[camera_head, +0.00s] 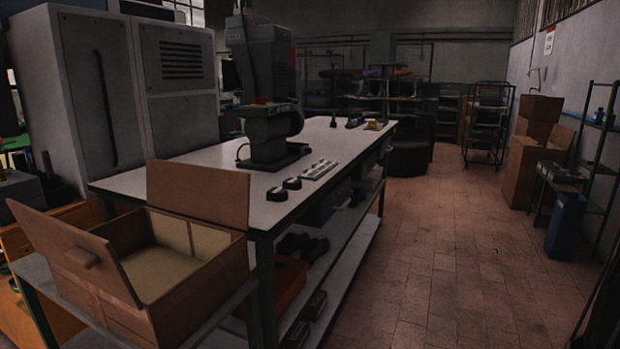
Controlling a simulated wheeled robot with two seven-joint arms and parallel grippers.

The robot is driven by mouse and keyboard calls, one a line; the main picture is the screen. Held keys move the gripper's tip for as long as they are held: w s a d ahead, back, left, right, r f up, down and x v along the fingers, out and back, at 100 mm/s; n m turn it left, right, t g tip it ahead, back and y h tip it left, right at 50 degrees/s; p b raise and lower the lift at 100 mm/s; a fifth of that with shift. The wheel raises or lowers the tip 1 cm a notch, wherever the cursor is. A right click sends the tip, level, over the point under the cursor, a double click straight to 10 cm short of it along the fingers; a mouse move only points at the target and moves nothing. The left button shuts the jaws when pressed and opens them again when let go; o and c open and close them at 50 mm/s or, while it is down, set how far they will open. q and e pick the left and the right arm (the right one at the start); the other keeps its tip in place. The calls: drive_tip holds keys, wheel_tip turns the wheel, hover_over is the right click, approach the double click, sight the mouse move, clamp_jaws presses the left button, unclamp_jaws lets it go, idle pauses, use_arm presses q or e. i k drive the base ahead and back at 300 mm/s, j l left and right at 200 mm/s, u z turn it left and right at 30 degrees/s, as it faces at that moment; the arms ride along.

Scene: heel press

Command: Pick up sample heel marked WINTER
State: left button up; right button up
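Two small dark pieces with pale tops, possibly heels, lie near the front right edge of the long white workbench (215,165). The nearer piece (277,194) and the farther piece (292,183) are apart from each other. A pale strip or rack (320,170) with small items lies just behind them. All are too small to read, so I cannot tell which is marked WINTER. Neither of my grippers shows in the head view.
A dark press machine (265,90) stands on the bench. An open cardboard box (200,285) sits at the front left. Dark shoes (312,248) lie on the shelf below. The tiled floor (430,270) right of the bench is clear. Boxes (525,165) and a blue bin (566,225) stand farther right.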

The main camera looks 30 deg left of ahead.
sight(291, 183)
drive_tip(key=i+u, duration=0.4)
drive_tip(key=i+l+u, duration=0.65)
drive_tip(key=i+u, duration=0.15)
